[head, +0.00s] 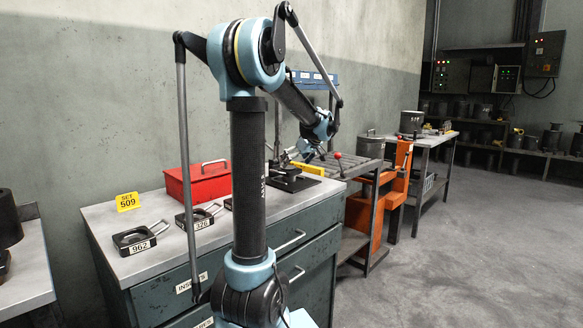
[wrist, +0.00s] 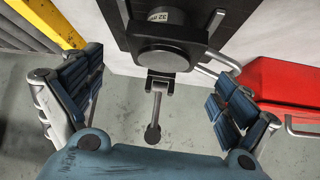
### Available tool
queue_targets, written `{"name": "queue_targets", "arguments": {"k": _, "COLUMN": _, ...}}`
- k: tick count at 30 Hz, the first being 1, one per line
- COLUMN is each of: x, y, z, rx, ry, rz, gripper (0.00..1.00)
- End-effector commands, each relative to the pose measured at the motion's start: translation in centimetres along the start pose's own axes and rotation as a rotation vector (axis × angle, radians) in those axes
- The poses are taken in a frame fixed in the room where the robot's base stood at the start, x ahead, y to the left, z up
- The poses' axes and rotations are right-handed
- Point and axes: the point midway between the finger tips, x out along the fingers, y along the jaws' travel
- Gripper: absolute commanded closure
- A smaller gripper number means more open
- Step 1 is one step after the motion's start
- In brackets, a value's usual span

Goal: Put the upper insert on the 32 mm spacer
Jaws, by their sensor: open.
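A light label with "32 m" legible (wrist: 160,17) marks what appears to be the 32 mm spacer, at the top of the wrist view. A dark block with a round grey top (wrist: 163,58) stands in front of it and hides much of it. A hinged lever with a knob (wrist: 153,130) extends from this block toward me. My gripper (wrist: 155,95) is open, its fingers apart on either side of the lever, with nothing held. In the head view, dark inserts with handles lie on the bench, marked 962 (head: 139,238) and 326 (head: 198,216). I cannot tell which is the upper insert.
A red toolbox (head: 198,183) stands at the back of the bench and shows at right in the wrist view (wrist: 285,85). A yellow bar (wrist: 50,22) is at upper left there. A black stand (head: 288,182) is at the bench's right end. Floor on the right is clear.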

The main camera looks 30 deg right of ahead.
Motion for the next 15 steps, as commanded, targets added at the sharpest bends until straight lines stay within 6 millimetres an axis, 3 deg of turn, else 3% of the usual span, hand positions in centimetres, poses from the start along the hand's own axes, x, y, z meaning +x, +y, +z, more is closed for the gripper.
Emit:
{"name": "queue_targets", "arguments": {"k": 9, "x": -6.2, "y": 0.0, "z": 0.1, "rx": 0.002, "ry": -0.001, "rz": 0.001, "gripper": 0.03}}
{"name": "queue_targets", "arguments": {"k": 15, "x": -8.4, "y": 0.1, "z": 0.0, "rx": 0.001, "ry": 0.000, "rz": 0.000, "gripper": 0.03}}
